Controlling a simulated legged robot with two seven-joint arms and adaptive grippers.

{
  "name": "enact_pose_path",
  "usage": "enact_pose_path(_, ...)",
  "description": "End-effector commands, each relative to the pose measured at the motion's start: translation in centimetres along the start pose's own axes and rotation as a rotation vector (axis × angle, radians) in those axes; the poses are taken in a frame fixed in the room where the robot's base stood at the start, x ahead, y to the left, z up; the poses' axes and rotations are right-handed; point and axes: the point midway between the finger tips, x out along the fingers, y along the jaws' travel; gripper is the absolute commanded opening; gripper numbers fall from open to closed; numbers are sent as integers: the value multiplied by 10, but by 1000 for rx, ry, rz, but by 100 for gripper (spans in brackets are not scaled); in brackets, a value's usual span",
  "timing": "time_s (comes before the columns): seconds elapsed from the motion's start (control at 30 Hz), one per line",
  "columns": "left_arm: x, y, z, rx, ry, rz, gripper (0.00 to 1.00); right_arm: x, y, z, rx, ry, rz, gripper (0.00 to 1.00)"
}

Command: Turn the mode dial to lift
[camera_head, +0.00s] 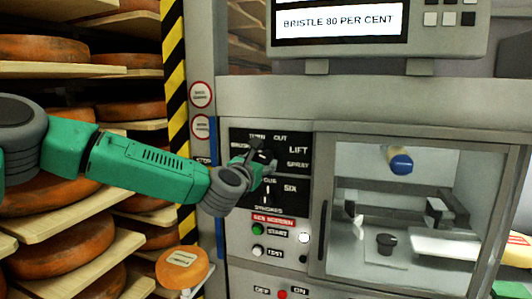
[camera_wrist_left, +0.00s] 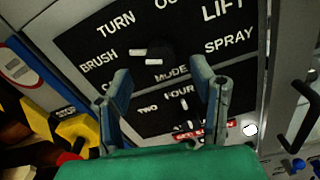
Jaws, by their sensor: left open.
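The mode dial (camera_wrist_left: 160,48) is a dark knob on a black panel (camera_wrist_left: 95,40), in the upper middle of the left wrist view. TURN, LIFT, SPRAY and BRUSH are lettered around it, with MODE below. Short white marks show at the dial; which word it points to I cannot tell. LIFT (camera_head: 298,150) is right of the dial in the head view. My left gripper (camera_wrist_left: 168,85) is open, its two fingers apart below and either side of the dial in the wrist view. In the head view the left gripper (camera_head: 262,160) covers most of the dial. Contact is unclear.
A second dial panel (camera_head: 292,203) sits just below, with green and black buttons under it. A glazed door with a vertical handle (camera_head: 323,230) stands to the right. Shelves of cheese wheels (camera_head: 55,208) and a striped post (camera_head: 174,70) are left. A display (camera_head: 338,20) hangs above.

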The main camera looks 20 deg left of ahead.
Motion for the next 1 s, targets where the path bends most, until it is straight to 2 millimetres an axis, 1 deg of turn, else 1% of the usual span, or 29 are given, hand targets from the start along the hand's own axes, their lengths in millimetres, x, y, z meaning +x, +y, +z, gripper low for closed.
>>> enact_pose_path(0.03, 10, 0, 2, 3, 0, 2, 51, -6, 0, 0, 0, 0, 0, 40)
enact_pose_path(0.1, 21, 0, 1, 2, 1, 0, 51, -10, 0, 0, 0, 0, 0, 40)
enact_pose_path(0.2, 34, 0, 1, 2, 1, 0, 51, -13, 0, -1, 0, 0, 0, 40)
enact_pose_path(0.3, 42, 0, 0, 1, 1, 0, 51, -16, 0, -1, 0, 0, 0, 40)
enact_pose_path(0.43, 47, 0, 0, 2, 0, -1, 51, -17, 0, -1, 0, 0, 0, 40)
enact_pose_path(0.7, 48, 0, -1, 2, 0, -1, 51, -16, 0, -1, 0, 0, 0, 40)
enact_pose_path(0.73, 48, 0, -1, 2, 0, -1, 44, -16, 0, -1, 0, 0, 0, 40)
enact_pose_path(0.77, 48, 0, -1, 2, 1, -1, 34, -16, 0, -1, 0, 0, 0, 40)
enact_pose_path(0.8, 48, 0, -1, 2, 1, -1, 20, -16, 0, -1, 0, 0, 0, 40)
enact_pose_path(0.83, 48, 0, -1, 2, 1, -1, 9, -16, 0, -1, 0, 0, 0, 40)
enact_pose_path(0.87, 48, 0, -1, 1, 1, -1, 2, -16, 0, -1, 0, 0, 0, 40)
enact_pose_path(1.0, 48, 0, -1, 2, 1, 0, 2, -16, 0, -1, 0, 0, 0, 40)
